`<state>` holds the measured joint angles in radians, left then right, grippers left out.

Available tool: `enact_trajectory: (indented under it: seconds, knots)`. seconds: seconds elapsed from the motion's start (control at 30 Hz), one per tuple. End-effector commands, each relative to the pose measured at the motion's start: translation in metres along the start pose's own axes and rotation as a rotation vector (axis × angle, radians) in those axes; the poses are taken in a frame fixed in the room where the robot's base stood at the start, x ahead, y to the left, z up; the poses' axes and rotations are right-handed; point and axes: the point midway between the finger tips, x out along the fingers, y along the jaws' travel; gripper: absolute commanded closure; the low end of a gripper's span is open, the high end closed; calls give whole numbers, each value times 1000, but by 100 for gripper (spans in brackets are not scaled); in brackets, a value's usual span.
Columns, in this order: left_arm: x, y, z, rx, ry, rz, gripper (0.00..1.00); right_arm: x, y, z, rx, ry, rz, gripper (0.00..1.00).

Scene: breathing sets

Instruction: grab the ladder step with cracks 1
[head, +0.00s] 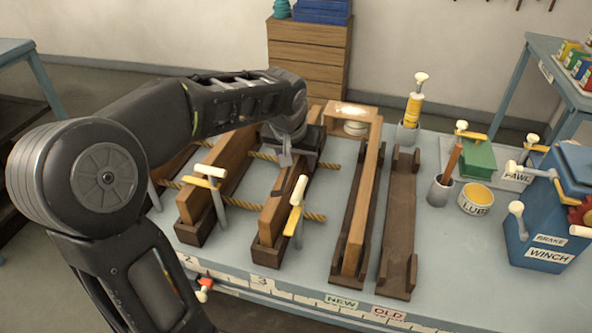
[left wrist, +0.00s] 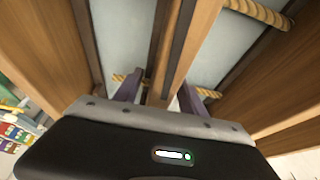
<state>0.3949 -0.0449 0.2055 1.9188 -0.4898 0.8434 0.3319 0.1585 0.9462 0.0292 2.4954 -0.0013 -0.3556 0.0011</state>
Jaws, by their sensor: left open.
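In the left wrist view my open left gripper (left wrist: 159,93) has one finger on each side of a narrow wooden board (left wrist: 181,45), which appears to be this step. I cannot tell whether the fingers touch it. A second step (head: 196,200) stands to the left, by label 2. No cracks can be made out on either step, and the arm hides part of them. My right gripper is not in view.
Clamps with cream handles (head: 299,190) and (head: 210,171) rise by the steps, and rope (head: 315,216) crosses there. A long board (head: 358,215) stands in the NEW rack; the OLD rack (head: 399,230) is empty. A blue winch (head: 550,225) and a lube can (head: 475,200) stand right.

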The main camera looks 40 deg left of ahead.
Motion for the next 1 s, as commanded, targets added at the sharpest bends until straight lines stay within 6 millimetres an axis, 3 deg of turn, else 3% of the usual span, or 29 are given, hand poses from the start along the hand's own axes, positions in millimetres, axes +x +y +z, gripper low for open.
enact_trajectory:
  seconds: [0.13,0.7,1.0]
  knots:
    - [0,0,0,0,0,0,52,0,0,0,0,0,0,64]
    - [0,0,0,0,0,0,98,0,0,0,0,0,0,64]
    - [0,0,0,0,0,0,100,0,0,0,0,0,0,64]
